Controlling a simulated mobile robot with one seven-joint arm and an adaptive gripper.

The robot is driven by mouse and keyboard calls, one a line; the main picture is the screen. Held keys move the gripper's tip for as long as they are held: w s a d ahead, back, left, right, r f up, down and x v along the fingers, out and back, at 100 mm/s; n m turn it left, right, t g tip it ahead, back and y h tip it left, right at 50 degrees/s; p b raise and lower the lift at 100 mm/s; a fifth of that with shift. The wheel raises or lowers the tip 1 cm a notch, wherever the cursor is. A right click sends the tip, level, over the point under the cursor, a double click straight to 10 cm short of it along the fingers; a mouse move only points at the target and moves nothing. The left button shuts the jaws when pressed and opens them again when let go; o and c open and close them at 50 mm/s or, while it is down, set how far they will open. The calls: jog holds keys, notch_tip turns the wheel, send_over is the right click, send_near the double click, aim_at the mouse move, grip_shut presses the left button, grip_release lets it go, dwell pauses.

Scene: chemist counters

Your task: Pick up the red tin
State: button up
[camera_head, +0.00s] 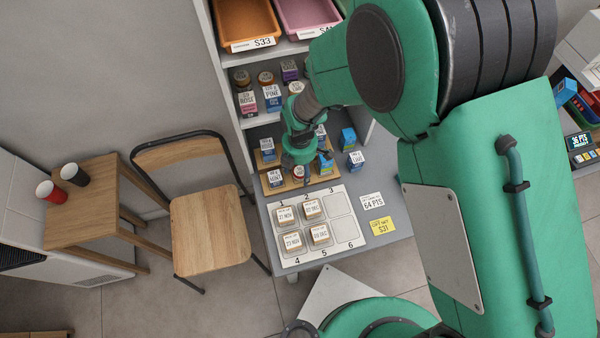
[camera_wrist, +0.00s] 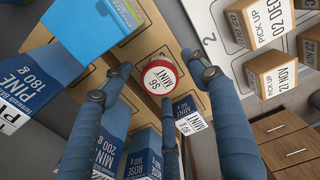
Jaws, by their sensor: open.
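The red tin (camera_wrist: 160,77) shows in the wrist view as a round red-rimmed lid with a white label reading MINT and S6. It stands upright on a wooden board (camera_wrist: 135,47). My gripper (camera_wrist: 154,84) is open, with its blue fingers spread on both sides of the tin; I cannot tell whether any finger touches it. In the head view my gripper (camera_head: 303,157) is over the counter, and only a little of the red tin (camera_head: 298,173) shows below it.
Blue-and-white MINT and PINE boxes (camera_wrist: 110,140) stand close beside the fingers. A bright blue box (camera_wrist: 88,30) is also near. A white numbered tray (camera_head: 340,230) with several small pick-up boxes lies in front. A chair (camera_head: 208,230) stands left of the counter.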

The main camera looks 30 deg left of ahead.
jog(key=shift+f, duration=0.55)
jog(key=c, duration=1.3)
